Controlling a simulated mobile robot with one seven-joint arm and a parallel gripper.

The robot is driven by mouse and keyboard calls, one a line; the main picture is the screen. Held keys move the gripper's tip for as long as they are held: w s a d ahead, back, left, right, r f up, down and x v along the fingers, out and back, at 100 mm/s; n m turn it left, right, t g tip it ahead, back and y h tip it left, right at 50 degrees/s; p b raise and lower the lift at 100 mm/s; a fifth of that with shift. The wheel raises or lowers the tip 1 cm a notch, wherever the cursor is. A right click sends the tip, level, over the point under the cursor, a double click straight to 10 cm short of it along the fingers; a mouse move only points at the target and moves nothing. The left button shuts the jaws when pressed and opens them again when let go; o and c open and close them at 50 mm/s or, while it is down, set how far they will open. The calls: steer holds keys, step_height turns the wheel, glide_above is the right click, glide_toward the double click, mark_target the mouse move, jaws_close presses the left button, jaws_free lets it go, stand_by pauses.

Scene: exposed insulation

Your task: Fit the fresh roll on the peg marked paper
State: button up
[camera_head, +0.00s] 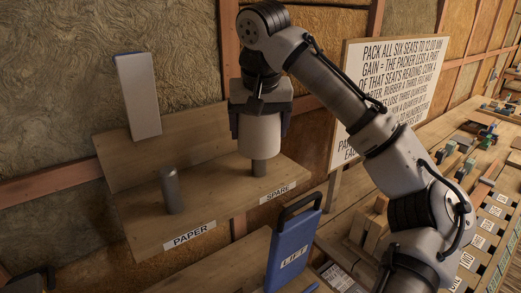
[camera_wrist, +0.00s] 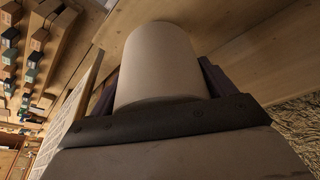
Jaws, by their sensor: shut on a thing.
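The fresh roll (camera_head: 260,135) is a plain pale cylinder, upright in my gripper (camera_head: 261,122), which is shut on its sides. The roll also shows in the wrist view (camera_wrist: 160,62) between the two fingers. It is above the shelf at the place marked SPARE (camera_head: 277,193). The lower part of the spare peg (camera_head: 259,168) shows under the roll; its top is hidden, seemingly inside the roll. The paper peg (camera_head: 172,191) is a bare grey upright cylinder at the left, behind the label PAPER (camera_head: 188,235).
A blue LIFT object (camera_head: 292,250) with a black handle is in front, below the shelf. A sign (camera_head: 405,85) stands at the right. The shelf between the pegs is clear.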

steer(key=shift+r+p, duration=0.95)
steer(key=shift+r, duration=1.45)
